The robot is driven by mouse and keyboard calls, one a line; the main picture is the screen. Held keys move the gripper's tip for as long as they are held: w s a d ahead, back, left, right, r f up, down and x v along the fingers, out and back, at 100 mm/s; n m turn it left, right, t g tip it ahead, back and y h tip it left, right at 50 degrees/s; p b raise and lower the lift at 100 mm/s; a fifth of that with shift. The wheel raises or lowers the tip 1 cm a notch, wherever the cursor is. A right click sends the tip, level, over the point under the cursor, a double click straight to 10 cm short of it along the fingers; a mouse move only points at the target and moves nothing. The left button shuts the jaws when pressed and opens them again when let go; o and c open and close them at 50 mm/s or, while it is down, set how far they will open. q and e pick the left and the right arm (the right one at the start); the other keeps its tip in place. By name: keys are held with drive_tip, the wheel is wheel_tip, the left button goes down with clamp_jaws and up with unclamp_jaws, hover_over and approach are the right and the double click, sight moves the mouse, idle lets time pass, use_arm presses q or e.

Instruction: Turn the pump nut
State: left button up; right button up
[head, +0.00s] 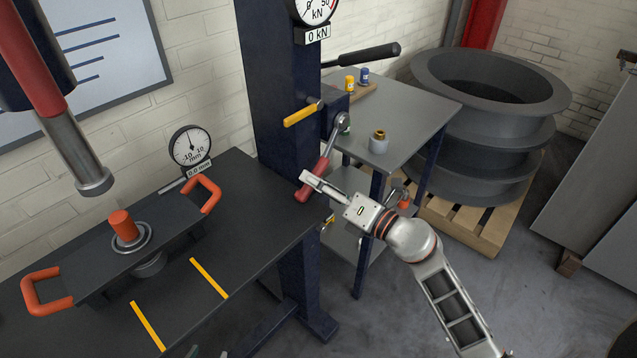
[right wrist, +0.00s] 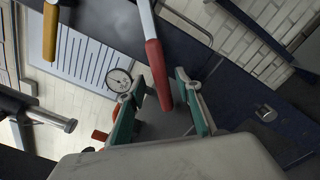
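A wrench with a red handle (head: 304,193) hangs down and to the left from the pump nut (head: 342,122) on the dark press column. The nut itself is mostly hidden behind the wrench head. My right gripper (head: 315,190) is at the lower end of the handle. In the right wrist view its fingers are apart, with the red handle (right wrist: 158,72) between them and a visible gap to each side. Two small tips at the bottom edge of the head view seem to be my left gripper (head: 207,353); too little shows to tell its state.
A yellow lever (head: 302,115) sticks out left, just above the wrench. A grey side table (head: 415,115) with a brass fitting (head: 378,142) stands to the right. The black press bed (head: 250,200) with an orange-handled plate (head: 110,270) fills the left. A dial gauge (head: 190,147) stands behind.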

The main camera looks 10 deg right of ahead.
drive_tip(key=shift+f, duration=0.1)
drive_tip(key=c, duration=0.4)
drive_tip(key=r+p, duration=0.1)
drive_tip(key=r+m+p, duration=0.1)
drive_tip(key=p, duration=0.1)
drive_tip(key=s+a+r+m+p, duration=0.1)
drive_tip(key=p, duration=0.1)
drive_tip(key=shift+a, duration=0.1)
drive_tip(key=shift+s+a+r+m, duration=0.2)
drive_tip(key=shift+a+r+m, duration=0.1)
drive_tip(key=shift+r+m, duration=0.25)
